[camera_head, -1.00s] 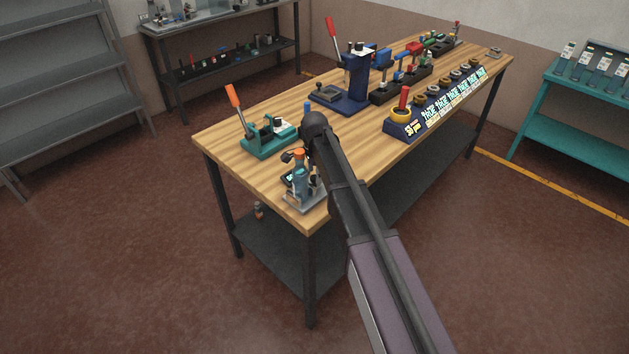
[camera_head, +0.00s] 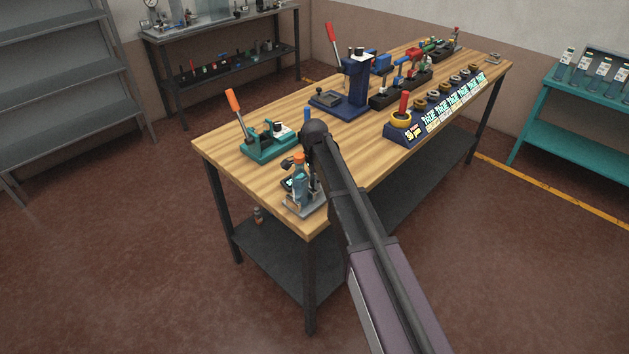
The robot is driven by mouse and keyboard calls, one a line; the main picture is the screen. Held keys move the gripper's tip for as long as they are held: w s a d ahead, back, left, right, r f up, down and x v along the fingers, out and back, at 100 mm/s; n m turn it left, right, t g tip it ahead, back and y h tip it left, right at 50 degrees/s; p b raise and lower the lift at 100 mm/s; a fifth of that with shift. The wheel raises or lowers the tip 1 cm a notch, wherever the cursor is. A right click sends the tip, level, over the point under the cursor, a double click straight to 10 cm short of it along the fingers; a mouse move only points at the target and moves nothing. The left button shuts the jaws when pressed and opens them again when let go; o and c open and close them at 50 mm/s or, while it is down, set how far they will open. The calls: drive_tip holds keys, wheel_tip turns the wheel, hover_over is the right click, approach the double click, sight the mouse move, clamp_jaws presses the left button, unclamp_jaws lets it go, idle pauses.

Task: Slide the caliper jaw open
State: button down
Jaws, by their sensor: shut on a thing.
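The caliper (camera_head: 300,190) appears to be the small device standing upright at the near corner of the wooden bench. It has a blue-grey body, an orange top and a dark display on its left side, on a light grey base (camera_head: 303,207). My gripper (camera_head: 314,182) reaches down at its right side, shut on a part of it. The fingers are small and dark, and the held part is mostly hidden, so I cannot tell how far the caliper jaw is open.
A green fixture with an orange lever (camera_head: 268,143) stands behind on the bench (camera_head: 235,160). A blue press (camera_head: 355,90) with a red lever and a rack of rings (camera_head: 440,108) stand farther back. The bench's left front surface is clear.

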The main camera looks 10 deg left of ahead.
drive_tip(key=shift+w+d, duration=1.15)
drive_tip(key=shift+w, duration=0.3)
drive_tip(key=shift+c, duration=1.7)
unclamp_jaws()
drive_tip(key=shift+s+a, duration=0.1)
drive_tip(key=shift+s, duration=0.05)
